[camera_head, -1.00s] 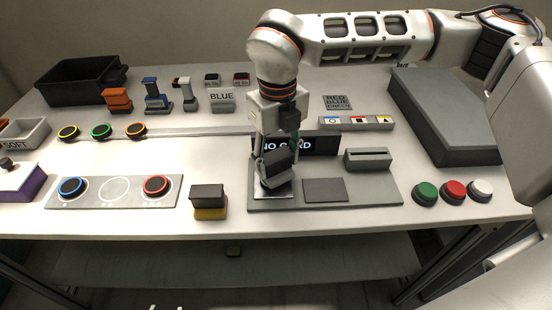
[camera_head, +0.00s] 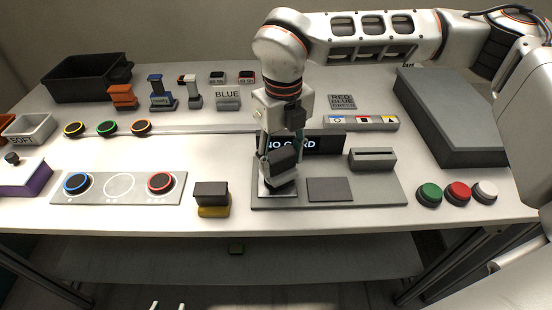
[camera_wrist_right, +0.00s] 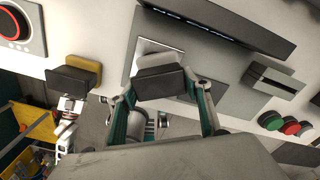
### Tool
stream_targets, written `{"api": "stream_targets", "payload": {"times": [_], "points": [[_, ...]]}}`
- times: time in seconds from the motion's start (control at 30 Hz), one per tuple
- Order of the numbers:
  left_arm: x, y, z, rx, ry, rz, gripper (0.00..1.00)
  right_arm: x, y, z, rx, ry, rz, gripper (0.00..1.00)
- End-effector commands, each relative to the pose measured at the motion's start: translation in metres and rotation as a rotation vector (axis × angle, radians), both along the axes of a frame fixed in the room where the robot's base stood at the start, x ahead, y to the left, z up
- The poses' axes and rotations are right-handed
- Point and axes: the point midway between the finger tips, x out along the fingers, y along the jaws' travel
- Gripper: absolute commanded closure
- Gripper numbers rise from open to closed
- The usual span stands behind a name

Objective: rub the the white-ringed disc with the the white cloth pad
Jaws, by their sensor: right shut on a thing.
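My right gripper (camera_head: 279,160) is shut on a dark block, which I take to be the handle of the white cloth pad (camera_head: 283,166). The block is tilted over the pale square at the left of a grey station plate. It also shows between the fingers in the right wrist view (camera_wrist_right: 160,82). Its underside is hidden, and I cannot tell whether it touches the square. A white ring (camera_head: 119,186) lies between the blue-ringed and red-ringed discs on a grey panel; I cannot make out a raised disc there. My left gripper (camera_head: 168,306) shows only two separated, empty fingertips at the bottom edge.
A dark block with a yellow base (camera_head: 212,203) stands between the panel (camera_head: 93,199) and the station plate (camera_head: 376,201). A black display (camera_head: 318,145) stands behind the plate. Green, red and white buttons (camera_head: 485,191) are at the right. Bare white table lies behind the panel.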

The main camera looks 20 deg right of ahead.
Motion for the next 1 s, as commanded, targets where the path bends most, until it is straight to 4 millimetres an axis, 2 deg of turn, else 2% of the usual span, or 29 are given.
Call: {"api": "stream_targets", "payload": {"times": [0.17,0.67,1.0], "points": [[0.000,0.000,0.000,0.000,0.000,0.000,0.60,0.000,-0.002,-0.002,-0.005,0.002,-0.002,0.69],[-0.001,0.000,-0.004,0.000,0.003,0.000,0.60,-0.007,0.022,-0.002,-0.002,0.004,0.002,0.69],[-0.001,0.000,-0.002,0.001,0.002,0.000,0.60,-0.003,0.011,-0.002,-0.003,0.002,-0.001,0.69]]}}
